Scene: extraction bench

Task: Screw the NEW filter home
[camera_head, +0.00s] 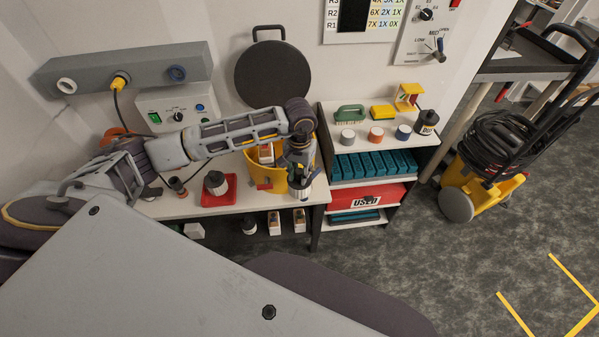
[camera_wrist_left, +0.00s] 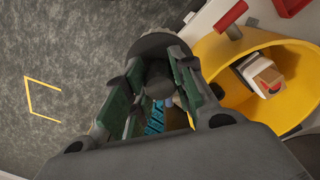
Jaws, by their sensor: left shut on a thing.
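My left gripper (camera_head: 300,182) reaches over the front right of the yellow bucket-like vessel (camera_head: 250,163). It points down near the bench's right end. In the left wrist view its fingers (camera_wrist_left: 160,98) are closed around a dark grey, round thing (camera_wrist_left: 159,76), mostly hidden between them; I cannot tell whether this is the new filter. The yellow vessel also shows at the right of the wrist view (camera_wrist_left: 222,52), beside the gripper, with a white and orange block (camera_wrist_left: 262,75) inside. A white canister with a dark top (camera_head: 215,182) stands in a red tray (camera_head: 231,194).
A shelf unit (camera_head: 345,148) stands right of the bench, with caps and bottles on top and a red USED bin (camera_head: 365,198) below. A control box (camera_head: 178,109) stands at the back. A yellow wheeled cart (camera_head: 480,180) is far right.

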